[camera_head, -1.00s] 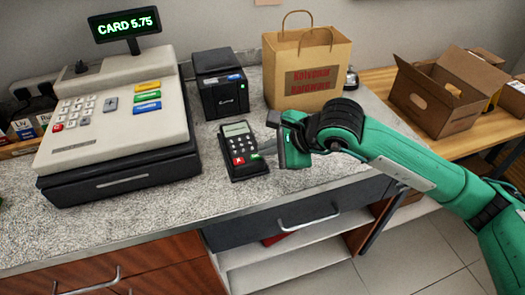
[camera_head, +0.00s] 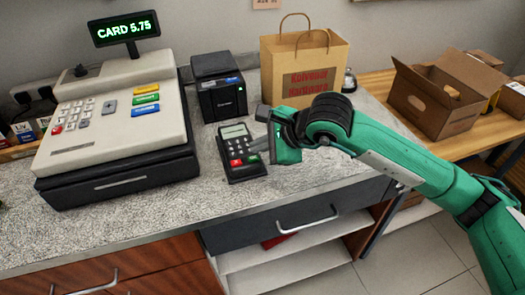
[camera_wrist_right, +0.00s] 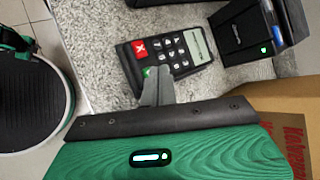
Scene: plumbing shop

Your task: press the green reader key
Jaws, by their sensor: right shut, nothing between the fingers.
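The card reader (camera_head: 238,140) lies on the counter with a small screen, dark number keys, a red key and a green key (camera_head: 253,159) along its near edge. My right gripper (camera_head: 261,146) is at the reader's right side, fingers shut and empty, pointing left at the reader. In the right wrist view the shut fingertips (camera_wrist_right: 153,84) overlap the reader's edge and partly cover the green key (camera_wrist_right: 148,71). The red key (camera_wrist_right: 140,47) is uncovered beside it. I cannot tell whether the fingertips touch the key. My left gripper is not in view.
The cash register (camera_head: 120,125) stands left of the reader, its display reading "CARD 5.75". A black printer (camera_head: 219,86) stands behind the reader and a paper bag (camera_head: 303,62) behind my right gripper. The counter's front strip is clear.

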